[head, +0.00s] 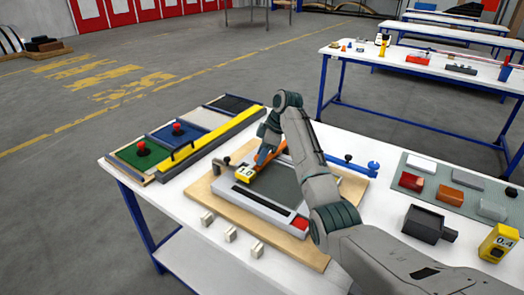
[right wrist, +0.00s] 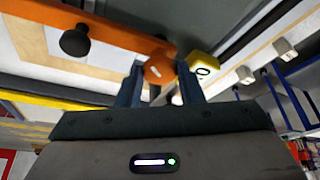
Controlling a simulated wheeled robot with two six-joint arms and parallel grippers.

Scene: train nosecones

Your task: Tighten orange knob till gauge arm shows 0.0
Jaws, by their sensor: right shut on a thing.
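The orange knob (right wrist: 158,70) sits at the end of an orange bar (right wrist: 112,34) in the right wrist view. My right gripper (right wrist: 160,75) is shut on the knob, with one finger on each side. In the head view the right gripper (head: 264,157) reaches down at the fixture's back edge and hides the knob. The yellow gauge block (head: 247,174) is just beside and in front of the gripper. Its dark digits look like 1.0 but are small; in the wrist view (right wrist: 204,66) a 0 shows. My left gripper is not in view.
The fixture's wooden board (head: 200,190) lies on the white table. Boards with red knobs (head: 142,148) and a yellow strip (head: 217,140) are at left. A mat with several blocks (head: 411,181), a black box (head: 424,225) and another yellow gauge (head: 498,243) are at right.

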